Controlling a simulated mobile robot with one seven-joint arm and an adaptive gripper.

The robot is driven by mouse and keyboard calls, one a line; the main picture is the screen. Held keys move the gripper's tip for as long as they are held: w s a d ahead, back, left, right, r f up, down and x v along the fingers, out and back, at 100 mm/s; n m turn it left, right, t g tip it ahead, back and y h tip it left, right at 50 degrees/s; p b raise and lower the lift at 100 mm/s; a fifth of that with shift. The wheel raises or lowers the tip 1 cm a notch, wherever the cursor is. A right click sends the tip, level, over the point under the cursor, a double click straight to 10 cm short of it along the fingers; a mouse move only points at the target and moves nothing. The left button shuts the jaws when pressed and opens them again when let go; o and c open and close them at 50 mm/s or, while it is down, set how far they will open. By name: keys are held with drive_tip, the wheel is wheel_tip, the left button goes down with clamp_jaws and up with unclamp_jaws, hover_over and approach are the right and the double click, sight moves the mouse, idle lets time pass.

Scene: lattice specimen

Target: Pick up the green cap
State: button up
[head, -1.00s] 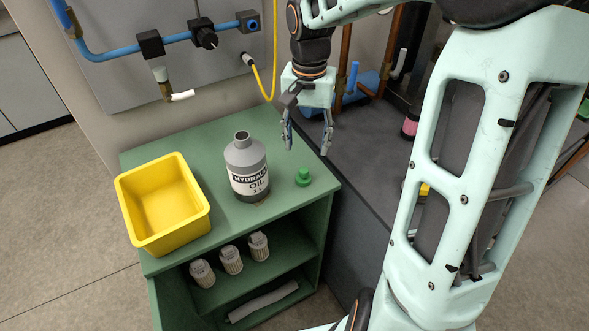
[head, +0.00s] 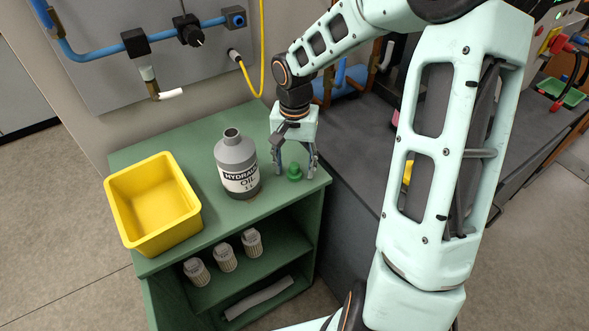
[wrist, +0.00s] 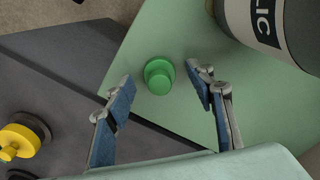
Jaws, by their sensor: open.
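The green cap (head: 294,172) sits on the green cabinet top (head: 215,219), near its right edge. My gripper (head: 296,172) is open and low over the cabinet, with its fingers on either side of the cap in the head view. In the wrist view the cap (wrist: 159,76) lies between the lines of the two blue-padded fingers, a little beyond the tips of my gripper (wrist: 160,85). The fingers do not appear to touch it. I cannot tell the exact height of the fingertips above the cabinet top.
A grey hydraulic oil bottle (head: 237,165) stands left of the cap, close to my gripper; it also shows in the wrist view (wrist: 270,25). A yellow bin (head: 153,205) sits further left. Several pale filters (head: 224,258) stand on the shelf below. A yellow-topped object (wrist: 18,142) is at lower left.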

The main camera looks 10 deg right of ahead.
drive_tip(key=c, duration=0.8)
drive_tip(key=shift+r, duration=0.2)
